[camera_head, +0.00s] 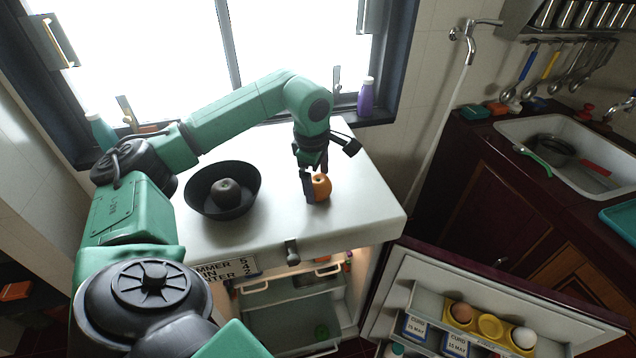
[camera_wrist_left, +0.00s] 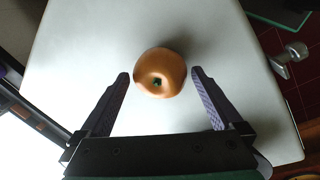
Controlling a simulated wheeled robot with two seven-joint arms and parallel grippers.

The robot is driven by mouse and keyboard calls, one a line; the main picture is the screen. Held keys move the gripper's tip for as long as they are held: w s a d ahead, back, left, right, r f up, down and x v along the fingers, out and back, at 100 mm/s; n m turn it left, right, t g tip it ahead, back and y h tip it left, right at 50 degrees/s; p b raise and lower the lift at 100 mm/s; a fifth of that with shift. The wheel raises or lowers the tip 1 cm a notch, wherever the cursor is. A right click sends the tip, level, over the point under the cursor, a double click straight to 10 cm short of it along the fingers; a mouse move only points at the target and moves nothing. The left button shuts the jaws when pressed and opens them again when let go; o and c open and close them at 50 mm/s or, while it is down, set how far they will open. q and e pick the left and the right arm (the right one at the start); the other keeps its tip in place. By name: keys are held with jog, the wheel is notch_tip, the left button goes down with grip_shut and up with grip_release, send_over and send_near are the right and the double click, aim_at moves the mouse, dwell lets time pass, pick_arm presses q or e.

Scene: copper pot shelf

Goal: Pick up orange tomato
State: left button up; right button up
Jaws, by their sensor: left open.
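The orange tomato (camera_head: 321,186) sits on the white top of the fridge (camera_head: 290,222). It also shows in the left wrist view (camera_wrist_left: 160,72), round with a dark stem spot. My left gripper (camera_head: 314,183) is at the tomato, coming down from above and behind it. In the left wrist view the left gripper's fingers (camera_wrist_left: 160,76) are open, with their tips on either side of the tomato's near part and a gap on both sides. The tomato rests on the surface. My right gripper is not in view.
A black bowl (camera_head: 222,190) with a dark round item (camera_head: 227,191) in it stands left of the tomato. A purple bottle (camera_head: 366,96) stands on the sill behind. The fridge door (camera_head: 480,295) is open below, with eggs in its rack. The right part of the top is clear.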

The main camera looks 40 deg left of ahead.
pick_arm(q)
jog(key=shift+f, duration=0.4)
jog(key=c, duration=1.3)
jog(key=shift+w+r, duration=0.1)
jog(key=shift+r, duration=0.05)
